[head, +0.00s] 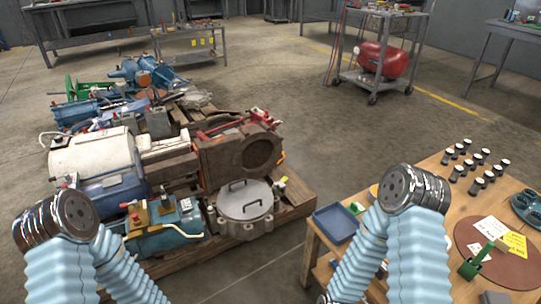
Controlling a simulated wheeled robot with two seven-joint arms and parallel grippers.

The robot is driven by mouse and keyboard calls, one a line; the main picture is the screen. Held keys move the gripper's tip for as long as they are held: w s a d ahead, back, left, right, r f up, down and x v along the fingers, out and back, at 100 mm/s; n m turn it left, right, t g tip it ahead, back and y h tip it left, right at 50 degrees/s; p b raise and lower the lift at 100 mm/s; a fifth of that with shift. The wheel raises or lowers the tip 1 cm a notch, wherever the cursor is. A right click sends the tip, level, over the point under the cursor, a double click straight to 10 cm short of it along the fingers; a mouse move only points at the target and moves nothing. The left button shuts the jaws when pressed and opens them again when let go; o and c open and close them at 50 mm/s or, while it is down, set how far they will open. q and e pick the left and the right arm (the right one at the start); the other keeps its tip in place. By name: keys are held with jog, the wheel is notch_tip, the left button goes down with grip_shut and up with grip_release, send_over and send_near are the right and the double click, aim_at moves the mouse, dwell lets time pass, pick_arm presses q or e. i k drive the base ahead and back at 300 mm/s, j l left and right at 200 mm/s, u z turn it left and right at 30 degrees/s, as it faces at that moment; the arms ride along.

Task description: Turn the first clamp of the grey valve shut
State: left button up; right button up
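The wooden pallet (296,203) carries several machines, including a white-and-blue motor (92,155) and a brown casing (240,155). A wooden table (420,170) at right holds a blue tray (335,222), black-and-white knobs and a green fixture (470,268). Open floor lies behind.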

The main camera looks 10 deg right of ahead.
aim_at(276, 184)
jog(key=i+z, duration=0.1)
jog(key=z, duration=1.75)
jog(key=j+z, duration=0.25)
jog(key=j, duration=1.65)
jog(key=i, duration=0.05)
